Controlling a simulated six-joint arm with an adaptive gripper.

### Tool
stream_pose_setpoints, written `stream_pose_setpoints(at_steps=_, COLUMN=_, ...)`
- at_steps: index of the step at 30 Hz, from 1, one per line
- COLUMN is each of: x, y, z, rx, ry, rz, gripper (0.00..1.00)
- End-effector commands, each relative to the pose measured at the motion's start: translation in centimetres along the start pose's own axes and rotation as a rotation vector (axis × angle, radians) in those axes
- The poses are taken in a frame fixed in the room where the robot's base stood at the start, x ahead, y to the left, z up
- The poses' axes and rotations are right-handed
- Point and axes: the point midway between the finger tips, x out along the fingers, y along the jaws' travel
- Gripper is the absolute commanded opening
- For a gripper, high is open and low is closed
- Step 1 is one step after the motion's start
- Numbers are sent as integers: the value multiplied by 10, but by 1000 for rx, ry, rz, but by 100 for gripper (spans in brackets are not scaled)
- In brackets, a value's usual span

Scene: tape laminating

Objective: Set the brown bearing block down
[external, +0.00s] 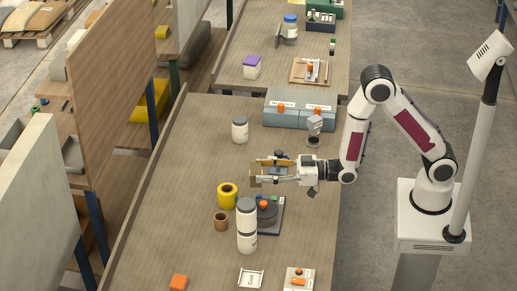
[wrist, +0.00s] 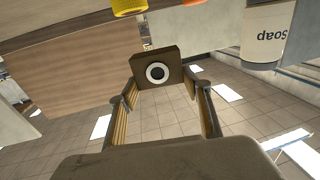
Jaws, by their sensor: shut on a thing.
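The brown bearing block (wrist: 138,66) is a flat brown piece with a white-ringed dark hole. In the wrist view it sits between the finger ends, its ringed face toward the camera. My gripper (wrist: 160,82) is shut on it. In the external view my gripper (external: 268,172) is level and points left over the middle of the wooden table (external: 190,155).
Near the gripper stand a yellow roll (external: 227,196), a brown cup (external: 221,222), stacked white jars (external: 246,236) and a dark device with an orange knob (external: 268,212). A white jar (external: 240,131) and a grey box (external: 284,118) stand behind. The table's left side is clear.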

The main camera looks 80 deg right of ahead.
Motion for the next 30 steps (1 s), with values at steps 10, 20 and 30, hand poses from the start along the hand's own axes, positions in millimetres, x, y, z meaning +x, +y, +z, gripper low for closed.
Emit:
stream_pose_setpoints(at_steps=10, x=-8, y=-77, z=10, rx=0, ry=4, rz=-105, gripper=7)
stream_pose_setpoints(at_steps=20, x=-22, y=-129, z=18, rx=0, ry=5, rz=-157, gripper=7)
stream_pose_setpoints(at_steps=30, x=-40, y=-174, z=27, rx=1, ry=4, rz=-190, gripper=7)
